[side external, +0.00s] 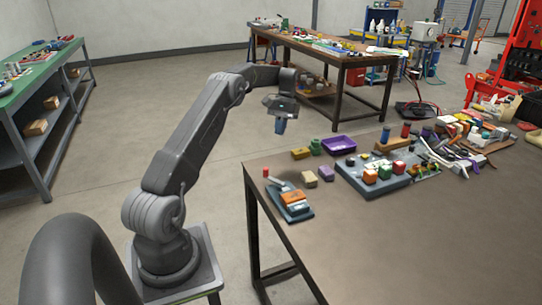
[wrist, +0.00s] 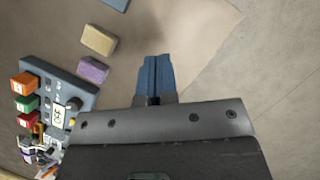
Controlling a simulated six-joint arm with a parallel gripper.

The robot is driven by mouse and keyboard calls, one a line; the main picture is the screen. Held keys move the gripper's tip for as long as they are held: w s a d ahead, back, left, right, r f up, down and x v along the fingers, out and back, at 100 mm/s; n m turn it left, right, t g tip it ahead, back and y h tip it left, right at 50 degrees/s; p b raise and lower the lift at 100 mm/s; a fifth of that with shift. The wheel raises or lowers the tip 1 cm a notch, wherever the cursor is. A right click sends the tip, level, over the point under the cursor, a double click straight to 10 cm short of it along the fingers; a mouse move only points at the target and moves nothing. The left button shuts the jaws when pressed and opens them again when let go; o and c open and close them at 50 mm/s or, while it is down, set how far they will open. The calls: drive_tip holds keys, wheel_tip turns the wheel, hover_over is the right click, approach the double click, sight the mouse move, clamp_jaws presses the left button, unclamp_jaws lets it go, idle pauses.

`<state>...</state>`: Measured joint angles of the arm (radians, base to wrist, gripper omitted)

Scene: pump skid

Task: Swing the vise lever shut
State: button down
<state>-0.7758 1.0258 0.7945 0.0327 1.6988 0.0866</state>
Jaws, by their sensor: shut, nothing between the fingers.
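The vise (side external: 296,212) stands near the table's front left corner in the side view, with a blue-grey base and an orange block on it. Its lever, a pale bar, shows at its left end with a red knob (side external: 266,172); its exact angle is too small to tell. My gripper (side external: 280,126) is above and beyond the vise, apart from it, with blue fingers pointing down. In the wrist view the fingers (wrist: 155,75) are together with nothing between them. A blue piece at that view's top edge may be part of the vise; the lever does not show there.
A tan block (side external: 309,179) and a purple block (side external: 326,173) lie right of the vise. Beyond are a yellow block (side external: 300,153), a green piece (side external: 314,146) and a purple tray (side external: 338,144). A button panel (side external: 350,178) and clutter fill the right. The table front is bare.

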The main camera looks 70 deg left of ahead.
drive_tip(key=x, duration=0.9)
drive_tip(key=shift+s+d+f, duration=0.15)
drive_tip(key=shift+s+f, duration=0.05)
drive_tip(key=shift+f, duration=0.05)
drive_tip(key=shift+s+d+r, duration=0.15)
drive_tip(key=shift+s+d, duration=0.4)
drive_tip(key=shift+s, duration=0.1)
drive_tip(key=shift+s+d, duration=0.6)
drive_tip(key=shift+s, duration=0.15)
drive_tip(key=shift+s+d+n, duration=0.35)
drive_tip(key=shift+s+n, duration=0.15)
drive_tip(key=shift+s, duration=0.05)
